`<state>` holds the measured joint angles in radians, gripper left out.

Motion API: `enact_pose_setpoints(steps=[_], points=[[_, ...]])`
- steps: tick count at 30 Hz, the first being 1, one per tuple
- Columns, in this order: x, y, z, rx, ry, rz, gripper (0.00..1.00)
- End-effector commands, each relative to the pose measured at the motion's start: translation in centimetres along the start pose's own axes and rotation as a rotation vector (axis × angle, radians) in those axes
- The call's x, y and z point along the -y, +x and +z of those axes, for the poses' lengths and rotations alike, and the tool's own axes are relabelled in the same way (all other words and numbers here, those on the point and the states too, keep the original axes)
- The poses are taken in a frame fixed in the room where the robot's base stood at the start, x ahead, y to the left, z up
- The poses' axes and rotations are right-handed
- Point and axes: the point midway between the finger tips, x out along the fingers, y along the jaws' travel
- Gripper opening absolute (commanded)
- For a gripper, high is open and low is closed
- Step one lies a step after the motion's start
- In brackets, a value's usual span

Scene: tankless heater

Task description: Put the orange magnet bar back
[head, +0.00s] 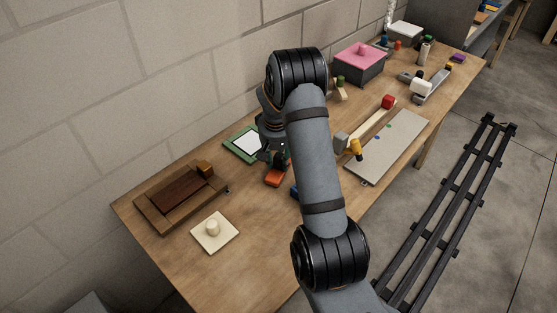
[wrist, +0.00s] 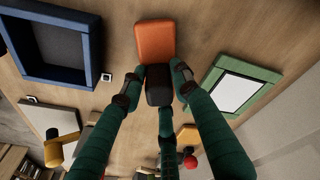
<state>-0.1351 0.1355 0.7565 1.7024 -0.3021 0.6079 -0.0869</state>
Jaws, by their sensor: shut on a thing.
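The orange magnet bar (head: 275,177) is an orange block with a black end, low over or on the wooden table; I cannot tell if it touches the table. In the wrist view the orange part (wrist: 155,42) points away from my gripper. My gripper (wrist: 157,84) is shut around its black end, with dark green fingers on either side. In the head view my gripper (head: 272,158) points down, partly hidden by my arm. A green frame with a white panel (head: 246,143) lies beside it and also shows in the wrist view (wrist: 238,93).
A dark blue-rimmed tray (wrist: 95,52) lies near the bar, mostly hidden by my arm in the head view. A brown wooden tray (head: 180,197) and a cream plate with a knob (head: 214,232) are at left. A pale board (head: 388,146) and a pink-topped box (head: 361,60) are farther right.

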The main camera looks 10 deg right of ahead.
Motion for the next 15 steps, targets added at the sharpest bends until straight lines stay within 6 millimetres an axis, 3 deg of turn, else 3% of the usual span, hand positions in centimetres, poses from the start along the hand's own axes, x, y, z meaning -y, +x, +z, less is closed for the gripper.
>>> enact_pose_setpoints(steps=[8,9,15], points=[[0.03,0.48,0.06,-0.001,0.000,0.000,0.00],[0.02,0.38,0.03,-0.001,0.000,0.000,0.32],[0.02,0.38,0.05,0.000,0.000,0.000,0.44]])
